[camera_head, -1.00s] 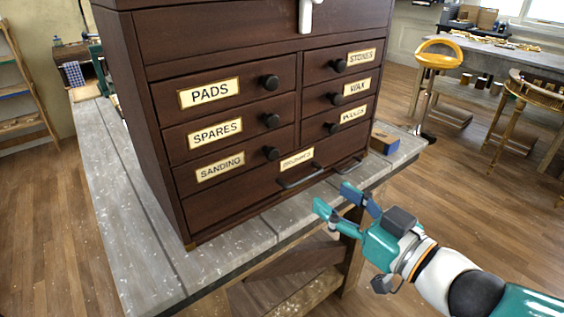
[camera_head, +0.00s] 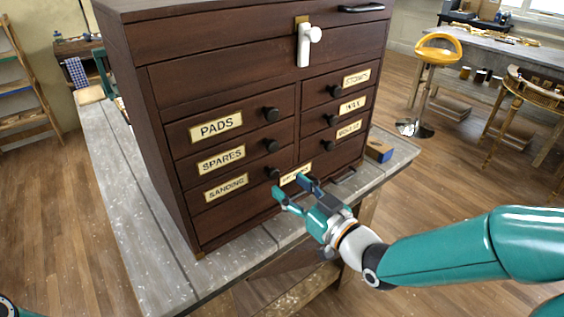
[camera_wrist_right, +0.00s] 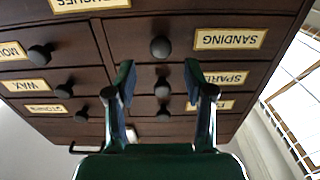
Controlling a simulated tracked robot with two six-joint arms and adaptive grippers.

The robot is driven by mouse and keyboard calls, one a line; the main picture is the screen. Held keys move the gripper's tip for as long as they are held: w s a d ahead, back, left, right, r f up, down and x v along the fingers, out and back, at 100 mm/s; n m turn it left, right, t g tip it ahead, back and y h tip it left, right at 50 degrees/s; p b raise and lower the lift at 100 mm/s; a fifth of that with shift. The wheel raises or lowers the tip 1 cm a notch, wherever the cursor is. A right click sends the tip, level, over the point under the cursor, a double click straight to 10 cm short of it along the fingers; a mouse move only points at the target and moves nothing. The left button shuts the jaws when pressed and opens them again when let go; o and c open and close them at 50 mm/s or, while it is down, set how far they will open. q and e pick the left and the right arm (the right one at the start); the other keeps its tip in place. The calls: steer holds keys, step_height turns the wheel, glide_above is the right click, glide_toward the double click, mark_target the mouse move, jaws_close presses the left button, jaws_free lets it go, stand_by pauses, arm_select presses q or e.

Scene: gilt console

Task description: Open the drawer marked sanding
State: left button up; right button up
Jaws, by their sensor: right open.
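The sanding drawer (camera_head: 235,205) is the lowest of the three small drawers in the left column of the dark wooden chest. It looks closed, with a brass-framed label and a round black knob (camera_head: 273,172). My right gripper (camera_head: 289,186) is open and empty, just in front of the chest and close below that knob. In the right wrist view, which shows the chest upside down, the sanding label (camera_wrist_right: 230,39) is at upper right. The sanding knob (camera_wrist_right: 160,47) shows in line with the gap between the open fingers (camera_wrist_right: 159,75), apart from them. My left gripper is out of view.
The spares drawer knob (camera_head: 271,145) is close above the sanding knob. A wide bottom drawer with a black handle lies below, partly hidden by my gripper.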

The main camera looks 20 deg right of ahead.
mark_target(276, 175)
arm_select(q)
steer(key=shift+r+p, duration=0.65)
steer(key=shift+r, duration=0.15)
arm_select(e)
steer(key=x, duration=0.5)
steer(key=shift+w+a+f, duration=0.1)
steer(key=shift+w, duration=0.25)
